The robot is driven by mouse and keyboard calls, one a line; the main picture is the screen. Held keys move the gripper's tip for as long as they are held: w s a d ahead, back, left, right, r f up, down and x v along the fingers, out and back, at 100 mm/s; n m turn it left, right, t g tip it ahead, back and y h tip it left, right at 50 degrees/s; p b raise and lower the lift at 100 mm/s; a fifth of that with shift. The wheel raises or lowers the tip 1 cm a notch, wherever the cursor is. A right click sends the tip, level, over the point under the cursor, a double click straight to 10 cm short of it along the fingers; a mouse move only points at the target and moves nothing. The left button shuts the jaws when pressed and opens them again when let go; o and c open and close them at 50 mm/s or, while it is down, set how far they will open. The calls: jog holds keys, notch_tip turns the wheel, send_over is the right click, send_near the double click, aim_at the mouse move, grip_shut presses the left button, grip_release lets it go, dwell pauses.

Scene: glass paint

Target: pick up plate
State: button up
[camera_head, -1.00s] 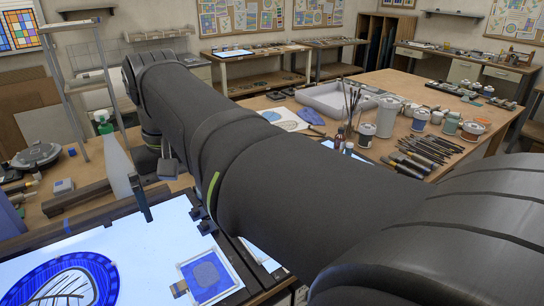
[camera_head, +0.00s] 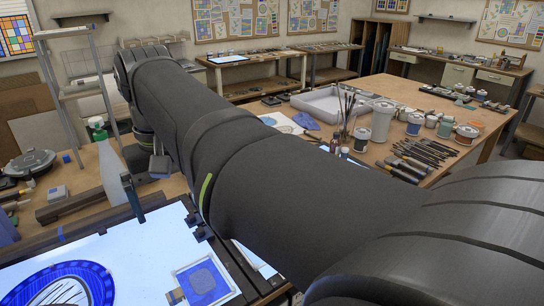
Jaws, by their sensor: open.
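A round blue plate (camera_head: 98,279) with a pale, dark-lined leaf shape in its middle lies on the lit white panel at the lower left. The bottom of the frame cuts it off. A small square pane with a blue patch (camera_head: 203,281) lies to its right on the same panel. My gripper (camera_head: 150,194) is beyond the plate, above the panel's far edge. Its dark fingers are apart and hold nothing that I can see. My wrist and arm hide part of the gripper's surroundings.
A spray bottle (camera_head: 108,163) with a green top stands just left of my gripper. A round grey device (camera_head: 30,164) is farther left. Dark clamps (camera_head: 199,229) sit on the panel's right edge. Jars (camera_head: 383,120), brushes and a white tray (camera_head: 325,104) crowd the right-hand table.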

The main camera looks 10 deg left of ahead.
dwell(0.4)
jog(key=c, duration=1.1)
jog(key=m, duration=1.8)
send_over(170, 297)
jog(key=f, duration=1.8)
jog(key=shift+d+f, duration=0.1)
jog(key=shift+d, duration=0.3)
jog(key=shift+a+f, duration=0.2)
jog(key=shift+f, duration=1.15)
jog(key=shift+a+f, duration=0.2)
jog(key=shift+f, duration=1.1)
